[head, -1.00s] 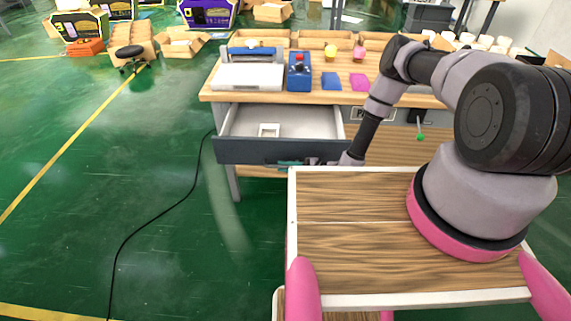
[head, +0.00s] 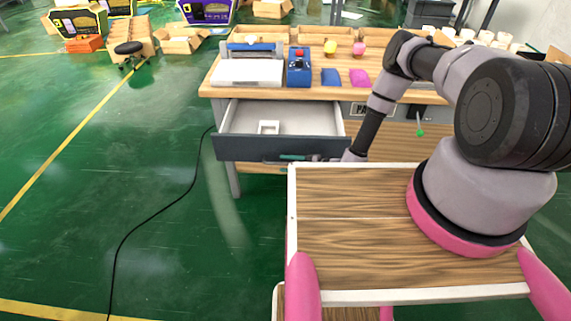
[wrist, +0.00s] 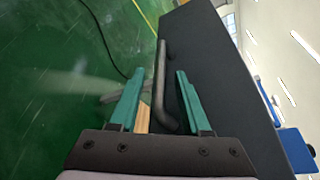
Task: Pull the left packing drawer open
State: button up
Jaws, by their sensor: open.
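The left packing drawer (head: 262,149) is pulled out from under the workbench, with its light interior showing in the head view. Its dark front panel (wrist: 212,70) fills the right of the wrist view. A dark bar handle (wrist: 161,85) stands out from that panel. My gripper (wrist: 157,88) is open, with one green finger on each side of the handle. A gap shows between the handle and the left finger; the right finger is close to the handle, and contact is unclear. In the head view my gripper (head: 296,158) is small and partly hidden at the drawer front.
A small white item (head: 268,127) lies in the drawer. The workbench (head: 220,91) carries a white-and-blue device (head: 248,72), a blue box with a red button (head: 299,66) and coloured pieces.

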jog(key=v, duration=1)
jog(key=w+d+r+n+g+h, duration=0.1)
jog(key=w+d+r+n+g, duration=0.2)
jog(key=r, duration=1.4)
jog(key=w+d+r+n+g+h, duration=0.15)
jog(key=r+n+g, duration=0.25)
jog(key=r, duration=1.3)
jog(key=s+d+r+t+h, duration=0.3)
jog(key=s+r, duration=0.3)
jog(key=r, duration=0.4)
jog(key=s+d+r+t+h, duration=0.3)
jog(key=s+r, duration=0.3)
jog(key=r, duration=0.3)
jog(key=s+d+r+t+h, duration=0.3)
jog(key=s+r, duration=0.4)
jog(key=r, duration=0.3)
jog(key=shift+d+r+m+h, duration=0.4)
jog(key=shift+d+h, duration=0.05)
jog(key=shift+d, duration=0.7)
